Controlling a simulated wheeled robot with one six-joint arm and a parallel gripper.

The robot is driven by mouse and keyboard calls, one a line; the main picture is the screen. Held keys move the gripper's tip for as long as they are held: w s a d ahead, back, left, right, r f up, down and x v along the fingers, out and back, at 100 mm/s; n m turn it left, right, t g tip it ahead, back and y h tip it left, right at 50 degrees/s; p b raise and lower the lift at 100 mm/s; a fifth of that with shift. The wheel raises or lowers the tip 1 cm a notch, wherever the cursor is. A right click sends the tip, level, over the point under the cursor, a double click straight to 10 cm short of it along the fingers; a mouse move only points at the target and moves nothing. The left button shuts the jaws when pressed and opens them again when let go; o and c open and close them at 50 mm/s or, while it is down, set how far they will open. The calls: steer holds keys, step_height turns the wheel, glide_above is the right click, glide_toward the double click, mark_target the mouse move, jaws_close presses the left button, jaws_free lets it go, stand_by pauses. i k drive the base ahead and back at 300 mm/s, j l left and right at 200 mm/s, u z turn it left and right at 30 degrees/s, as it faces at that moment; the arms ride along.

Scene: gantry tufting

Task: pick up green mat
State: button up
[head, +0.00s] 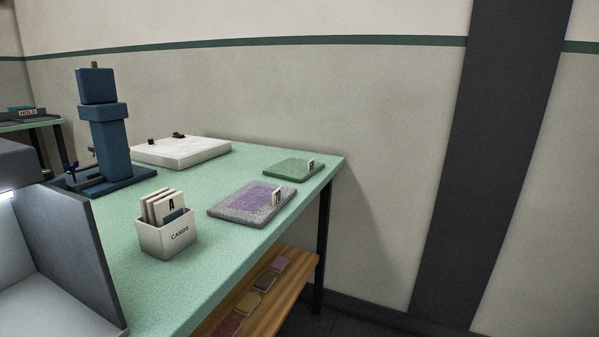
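A green mat (288,171) lies flat near the far right corner of the mint-green table (119,225). A small white card with a dark mark stands upright on its right part. The mat is apart from the purple-and-grey mat (238,206) in front of it, which also bears a small white card. My gripper does not show in the head view, so whether it is open or shut is not visible.
A white box of cards (167,238) stands near the front edge. A blue press-like device (111,140) and a white slab (181,151) stand behind. A wooden lower shelf (262,300) holds several small coloured pieces. A grey bin-like box (75,260) fills the lower left.

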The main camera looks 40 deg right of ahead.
mark_target(294, 170)
steer(key=z, duration=1.1)
